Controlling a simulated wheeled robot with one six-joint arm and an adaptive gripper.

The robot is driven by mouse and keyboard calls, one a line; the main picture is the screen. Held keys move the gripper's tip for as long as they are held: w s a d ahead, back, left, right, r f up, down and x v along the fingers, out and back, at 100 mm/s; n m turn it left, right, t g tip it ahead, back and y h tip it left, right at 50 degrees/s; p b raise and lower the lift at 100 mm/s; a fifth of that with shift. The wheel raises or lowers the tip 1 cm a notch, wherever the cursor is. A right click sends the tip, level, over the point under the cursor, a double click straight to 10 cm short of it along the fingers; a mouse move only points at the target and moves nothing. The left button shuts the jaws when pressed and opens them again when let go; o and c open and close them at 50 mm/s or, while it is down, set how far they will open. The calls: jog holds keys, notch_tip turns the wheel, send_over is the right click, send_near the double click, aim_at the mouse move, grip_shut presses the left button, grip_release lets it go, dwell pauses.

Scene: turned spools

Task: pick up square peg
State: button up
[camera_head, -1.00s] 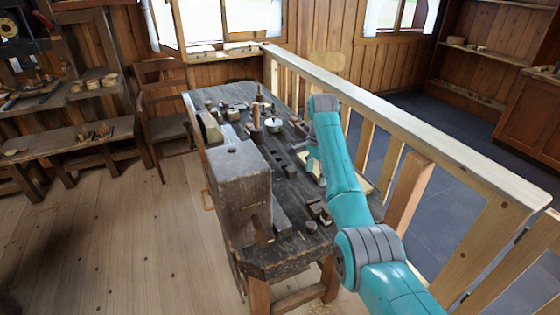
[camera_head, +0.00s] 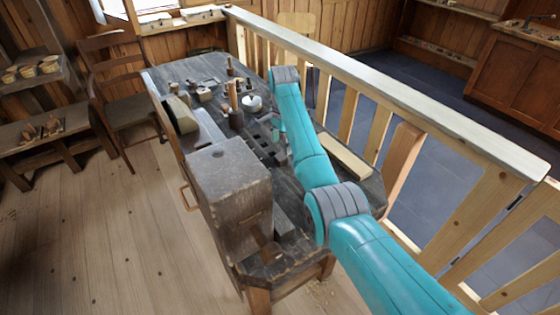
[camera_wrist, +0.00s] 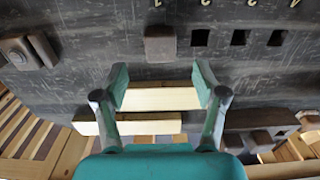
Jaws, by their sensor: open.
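In the wrist view a dark brown square peg (camera_wrist: 160,44) stands up from the bench top, in line with several square holes (camera_wrist: 239,38). How deep it sits cannot be told. My gripper (camera_wrist: 160,76) is open, its two teal fingers spread wide. In the picture the peg lies just above the gap between the fingertips, roughly centred, and nothing is held. A pale wooden strip (camera_wrist: 162,98) shows between the fingers, below them on the bench. In the head view my arm hides part of the bench, and I cannot make out the peg there.
The dark workbench (camera_head: 282,180) carries a big wooden block (camera_head: 228,175) at its near end. A white bowl (camera_head: 252,103), a turned spool (camera_head: 235,118) and small tools stand farther back. A pale railing (camera_head: 400,95) runs along the right side. A chair (camera_head: 125,107) stands left.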

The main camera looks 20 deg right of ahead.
aim_at(281, 156)
jog(key=shift+a+f, duration=0.15)
jog(key=shift+f, duration=3.1)
jog(key=c, duration=1.2)
